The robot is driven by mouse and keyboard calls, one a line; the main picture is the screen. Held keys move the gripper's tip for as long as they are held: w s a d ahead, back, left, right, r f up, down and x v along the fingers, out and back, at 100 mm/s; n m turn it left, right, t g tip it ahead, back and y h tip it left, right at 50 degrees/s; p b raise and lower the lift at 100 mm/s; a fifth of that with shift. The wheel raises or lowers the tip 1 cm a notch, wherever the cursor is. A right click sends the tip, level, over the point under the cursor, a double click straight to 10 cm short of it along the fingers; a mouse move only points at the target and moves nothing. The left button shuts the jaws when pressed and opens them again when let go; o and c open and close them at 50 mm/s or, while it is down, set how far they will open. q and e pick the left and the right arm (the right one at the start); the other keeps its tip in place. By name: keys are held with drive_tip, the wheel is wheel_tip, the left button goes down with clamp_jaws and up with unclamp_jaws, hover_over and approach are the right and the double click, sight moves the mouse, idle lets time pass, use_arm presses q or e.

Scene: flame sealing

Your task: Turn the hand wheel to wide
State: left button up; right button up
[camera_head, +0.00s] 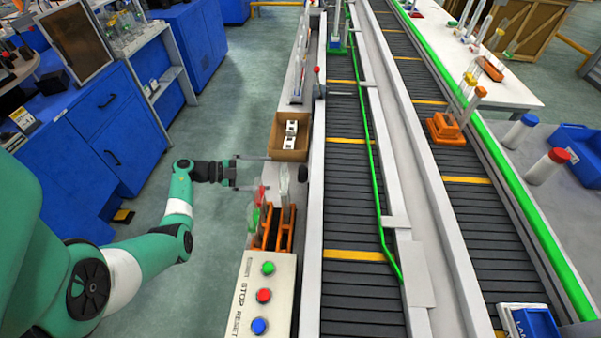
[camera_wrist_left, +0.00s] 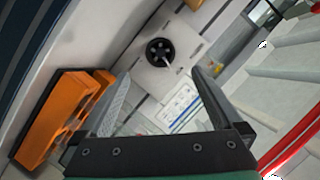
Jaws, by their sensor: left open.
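The hand wheel (camera_wrist_left: 159,50) is a small black wheel on a pale grey plate. In the head view it is a dark disc (camera_head: 303,173) on the near side of the conveyor's left rail. A light pointer or handle shows at its lower right in the wrist view; its setting cannot be read. My left gripper (camera_head: 265,172) is open and empty, reaching right toward the wheel and apart from it. In the left wrist view its two fingers (camera_wrist_left: 163,80) are spread, with the wheel beyond and between their tips. My right gripper is out of view.
An orange rack (camera_head: 272,235) with tube-like items stands just below the gripper; it also shows in the wrist view (camera_wrist_left: 60,115). A cardboard box (camera_head: 290,137) is just above. A button panel (camera_head: 265,298) is nearer. A printed label (camera_wrist_left: 180,108) lies below the wheel.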

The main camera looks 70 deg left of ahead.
sight(303, 174)
use_arm(q)
drive_tip(key=shift+w+f, duration=0.15)
drive_tip(key=shift+w, duration=0.15)
drive_tip(key=b+x, duration=0.4)
drive_tip(key=x, duration=0.6)
drive_tip(key=shift+w, duration=0.6)
drive_tip(key=shift+c, duration=0.3)
drive_tip(key=c, duration=1.2)
